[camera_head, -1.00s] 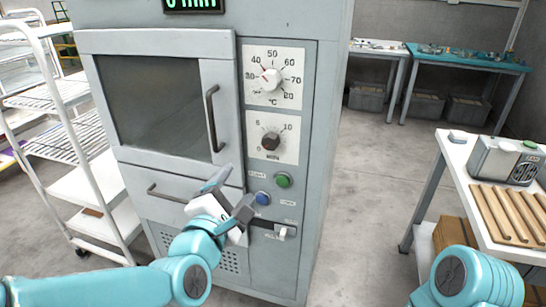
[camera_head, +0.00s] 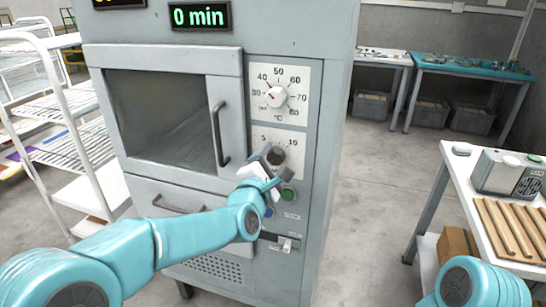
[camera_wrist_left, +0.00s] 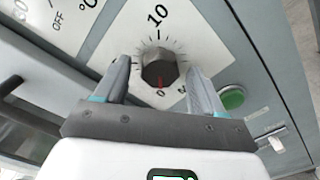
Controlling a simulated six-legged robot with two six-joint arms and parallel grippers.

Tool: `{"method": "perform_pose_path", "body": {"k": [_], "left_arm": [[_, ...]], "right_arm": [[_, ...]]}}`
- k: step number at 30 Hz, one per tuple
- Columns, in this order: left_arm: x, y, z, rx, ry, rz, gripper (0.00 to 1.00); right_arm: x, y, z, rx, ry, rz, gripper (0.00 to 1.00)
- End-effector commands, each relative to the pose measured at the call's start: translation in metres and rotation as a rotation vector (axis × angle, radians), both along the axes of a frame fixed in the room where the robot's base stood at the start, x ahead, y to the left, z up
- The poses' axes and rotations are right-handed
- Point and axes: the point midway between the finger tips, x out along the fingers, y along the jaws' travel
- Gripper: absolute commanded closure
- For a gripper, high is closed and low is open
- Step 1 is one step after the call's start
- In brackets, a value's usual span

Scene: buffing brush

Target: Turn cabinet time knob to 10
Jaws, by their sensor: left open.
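The grey cabinet (camera_head: 230,80) has a dark round time knob (camera_head: 277,155) on a white dial plate below the temperature dial. In the left wrist view the time knob (camera_wrist_left: 159,70) has a red pointer at the 0 mark, with the 10 printed further round the scale. The cabinet display (camera_head: 200,16) reads 0 min. My left gripper (camera_head: 272,166) is open at the time dial and hides part of it. In the left wrist view its fingers (camera_wrist_left: 158,66) lie on either side of the knob; I cannot tell whether they touch it. My right gripper is out of view.
The temperature dial (camera_head: 278,96) is just above the time knob. A green button (camera_head: 288,194) is close below my left gripper. The door handle (camera_head: 219,135) sticks out to the left. A white rack (camera_head: 70,130) stands left, a table with wooden bars (camera_head: 505,230) right.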

Motion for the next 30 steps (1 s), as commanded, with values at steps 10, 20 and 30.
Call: {"method": "perform_pose_path", "body": {"k": [10,20,30], "left_arm": [[0.008,-0.002,0.000,0.000,-0.001,0.001,0.31],[0.007,-0.002,0.000,0.000,-0.001,0.001,0.87],[0.007,-0.002,-0.003,0.077,-0.025,0.000,0.87]], "right_arm": [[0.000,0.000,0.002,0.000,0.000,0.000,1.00],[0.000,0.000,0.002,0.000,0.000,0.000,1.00],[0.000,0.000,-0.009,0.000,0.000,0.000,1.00]]}}
